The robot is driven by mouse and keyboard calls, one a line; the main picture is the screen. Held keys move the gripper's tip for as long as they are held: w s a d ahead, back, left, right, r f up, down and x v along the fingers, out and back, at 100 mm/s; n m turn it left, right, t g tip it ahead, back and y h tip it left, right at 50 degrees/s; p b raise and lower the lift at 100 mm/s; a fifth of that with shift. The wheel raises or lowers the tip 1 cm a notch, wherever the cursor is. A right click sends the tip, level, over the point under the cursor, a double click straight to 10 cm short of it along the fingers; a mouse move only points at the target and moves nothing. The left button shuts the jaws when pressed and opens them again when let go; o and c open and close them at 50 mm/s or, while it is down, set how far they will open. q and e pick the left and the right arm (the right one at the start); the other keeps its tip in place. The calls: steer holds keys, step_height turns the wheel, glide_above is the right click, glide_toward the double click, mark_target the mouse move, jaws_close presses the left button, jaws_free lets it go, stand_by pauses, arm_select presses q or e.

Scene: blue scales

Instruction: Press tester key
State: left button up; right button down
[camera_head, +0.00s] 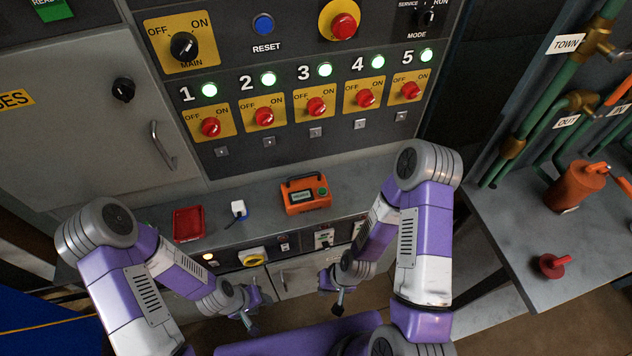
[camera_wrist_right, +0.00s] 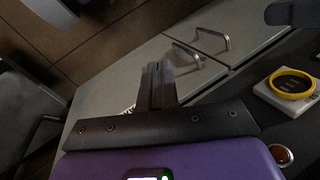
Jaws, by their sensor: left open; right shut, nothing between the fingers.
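An orange tester (camera_head: 305,195) with a dark handle, a small lit display and a green key (camera_head: 322,191) stands on the grey ledge below the switch panel. My right gripper (camera_head: 338,305) hangs below and in front of the ledge, apart from the tester. In the right wrist view its fingers (camera_wrist_right: 157,82) are shut together with nothing between them. My left gripper (camera_head: 250,322) is open and empty, lower and to the left of the tester; its fingers show small. The tester does not show in the right wrist view.
A red tray (camera_head: 188,223) and a white plug-like block (camera_head: 238,210) with a dark cord lie on the ledge left of the tester. A yellow ring (camera_wrist_right: 292,83) and cabinet handles (camera_wrist_right: 214,38) are on the front below. A side table (camera_head: 570,240) stands right.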

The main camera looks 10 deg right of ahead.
step_height(320, 180, up, 33)
steer(key=m+t+h+p, duration=0.2)
steer(key=m+t+p, duration=0.7)
steer(key=m, duration=1.3)
glide_above(324, 193)
steer(key=shift+g, duration=0.3)
step_height(324, 193, down, 8)
steer(key=b, duration=0.5)
steer(key=shift+b, duration=0.35)
steer(key=shift+f+b, duration=0.4)
steer(key=shift+b, duration=0.15)
